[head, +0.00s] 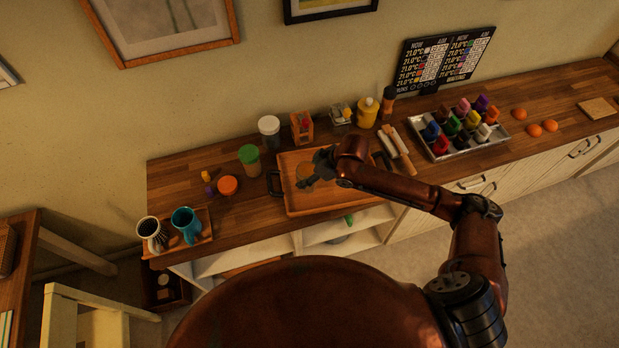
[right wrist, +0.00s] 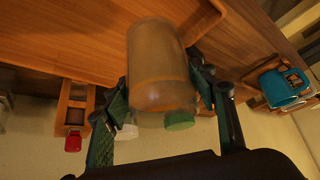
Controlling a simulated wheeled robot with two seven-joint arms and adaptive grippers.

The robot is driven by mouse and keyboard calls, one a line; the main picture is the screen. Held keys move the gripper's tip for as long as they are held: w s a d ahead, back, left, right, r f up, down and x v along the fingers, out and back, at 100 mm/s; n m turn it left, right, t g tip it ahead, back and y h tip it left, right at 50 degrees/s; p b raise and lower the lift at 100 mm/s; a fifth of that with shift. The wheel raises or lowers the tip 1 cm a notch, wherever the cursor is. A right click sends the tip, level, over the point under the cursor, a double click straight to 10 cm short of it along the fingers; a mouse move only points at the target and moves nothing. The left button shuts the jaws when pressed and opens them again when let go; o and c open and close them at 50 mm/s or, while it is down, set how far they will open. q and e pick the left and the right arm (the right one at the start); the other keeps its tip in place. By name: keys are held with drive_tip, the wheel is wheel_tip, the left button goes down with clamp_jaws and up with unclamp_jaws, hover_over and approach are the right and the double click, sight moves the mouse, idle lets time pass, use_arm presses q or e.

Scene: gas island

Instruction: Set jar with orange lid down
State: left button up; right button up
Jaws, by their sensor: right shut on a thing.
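The jar with the orange lid (head: 304,172) is at the left part of a wooden tray (head: 318,209) in the head view. My right gripper (head: 314,174) is shut on it, coming from the right. In the right wrist view the jar's brownish, see-through body (right wrist: 158,62) stands between the two fingers (right wrist: 165,95). Its lid is not clear there. I cannot tell whether its base touches the tray. My left gripper is not in view.
A green-lidded jar (head: 249,158) and a white-lidded jar (head: 269,130) stand behind the tray. Rolling pins (head: 397,150) lie to its right, before a metal tray of coloured bottles (head: 468,154). An orange-topped item (head: 228,186) and a teal jug (head: 186,225) are left.

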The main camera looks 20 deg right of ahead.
drive_tip(key=shift+w+d+f, duration=0.25)
drive_tip(key=shift+w+f, duration=0.15)
drive_tip(key=shift+f, duration=0.15)
drive_tip(key=shift+w+d+f, duration=0.2)
drive_tip(key=shift+w+f, duration=0.15)
drive_tip(key=shift+f, duration=0.2)
drive_tip(key=shift+f+p, duration=0.3)
drive_tip(key=shift+f, duration=1.05)
drive_tip(key=shift+f, duration=0.15)
drive_tip(key=o, duration=1.6)
drive_tip(key=shift+s, duration=0.1)
drive_tip(key=shift+c, duration=0.2)
drive_tip(key=shift+d+r, duration=0.15)
drive_tip(key=shift+r, duration=0.2)
drive_tip(key=v, duration=1.1)
drive_tip(key=shift+s+r, duration=0.15)
drive_tip(key=shift+r, duration=0.05)
